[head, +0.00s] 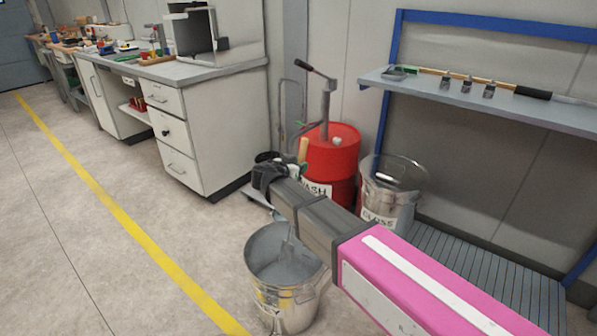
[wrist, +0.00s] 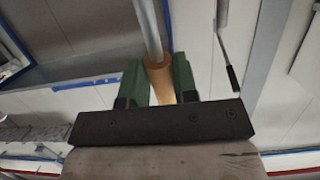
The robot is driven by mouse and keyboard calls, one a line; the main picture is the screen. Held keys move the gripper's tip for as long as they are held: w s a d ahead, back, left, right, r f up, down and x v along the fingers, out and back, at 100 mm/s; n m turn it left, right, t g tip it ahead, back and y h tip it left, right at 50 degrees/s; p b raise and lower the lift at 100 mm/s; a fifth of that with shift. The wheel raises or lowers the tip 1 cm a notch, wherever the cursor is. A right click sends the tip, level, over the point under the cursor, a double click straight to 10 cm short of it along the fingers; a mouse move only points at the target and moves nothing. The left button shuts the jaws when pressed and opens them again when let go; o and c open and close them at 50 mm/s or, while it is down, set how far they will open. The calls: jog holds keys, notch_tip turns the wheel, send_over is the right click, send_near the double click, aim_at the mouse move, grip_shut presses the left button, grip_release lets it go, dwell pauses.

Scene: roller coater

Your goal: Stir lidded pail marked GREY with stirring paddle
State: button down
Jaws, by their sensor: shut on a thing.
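The pail (head: 298,310) stands at the lower middle of the head view, its label partly cut from sight and ending in "EY". It shows no lid on top, and grey paint lies inside. My gripper (head: 278,172) is above and behind the pail's opening. It is shut on the stirring paddle's wooden handle (head: 303,150). The paddle's metal lower part (head: 291,243) shows below my arm, over or in the grey paint; how deep it reaches I cannot tell. In the wrist view, my green fingers (wrist: 158,82) clamp the wooden handle (wrist: 160,78), with the metal shaft (wrist: 148,30) running from it.
A red drum (head: 335,158) marked WASH, with a hand pump, and a metal pail (head: 388,212) marked GLOSS stand behind my arm. A shelf (head: 480,104) with brushes is at right. A white cabinet bench (head: 215,130) stands at left. The floor left of the pail is clear.

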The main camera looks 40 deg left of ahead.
aim_at(303, 139)
jog(key=shift+r, duration=5.1)
notch_tip(303, 139, up, 12)
jog(key=shift+w, duration=0.1)
